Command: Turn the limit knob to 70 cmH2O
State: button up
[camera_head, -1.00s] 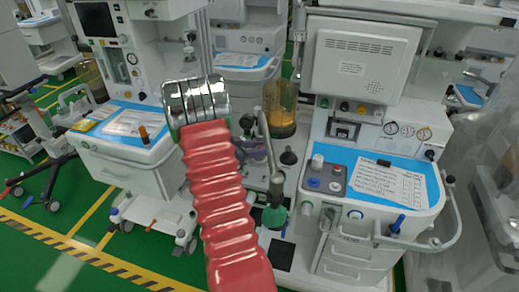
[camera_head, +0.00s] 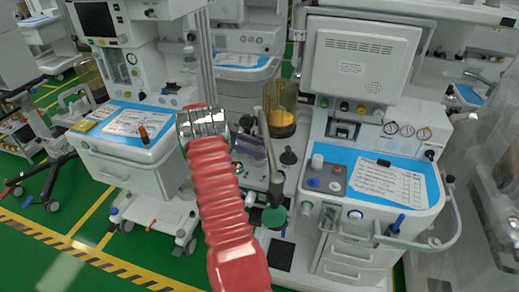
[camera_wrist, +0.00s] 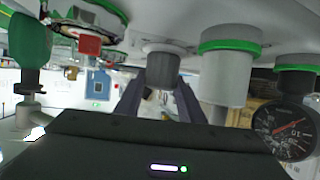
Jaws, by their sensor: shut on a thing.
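A dark grey round knob (camera_wrist: 162,70) with a pale base shows at the upper middle of the wrist view. I take it to be the limit knob. My gripper (camera_wrist: 160,88) has one dark finger on each side of it and is shut on it. No scale or pointer for the knob is readable, so its setting cannot be told. In the head view my red, ribbed arm with its silver collar crosses the middle, and the gripper and the knob cannot be made out there.
In the wrist view, a grey cylinder with a green band (camera_wrist: 228,75) stands close right of the knob, and a round gauge (camera_wrist: 285,130) is farther right. A red block (camera_wrist: 90,44) is to the left. The head view shows a cart's blue worktop (camera_head: 340,160) right of my arm.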

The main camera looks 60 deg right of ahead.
jog(key=shift+m+g+y, duration=0.3)
jog(key=shift+m+y, duration=0.8)
jog(key=shift+y, duration=0.2)
jog(key=shift+m+y, duration=0.4)
jog(key=shift+r, duration=0.1)
jog(key=o, duration=1)
jog(key=shift+o, duration=0.2)
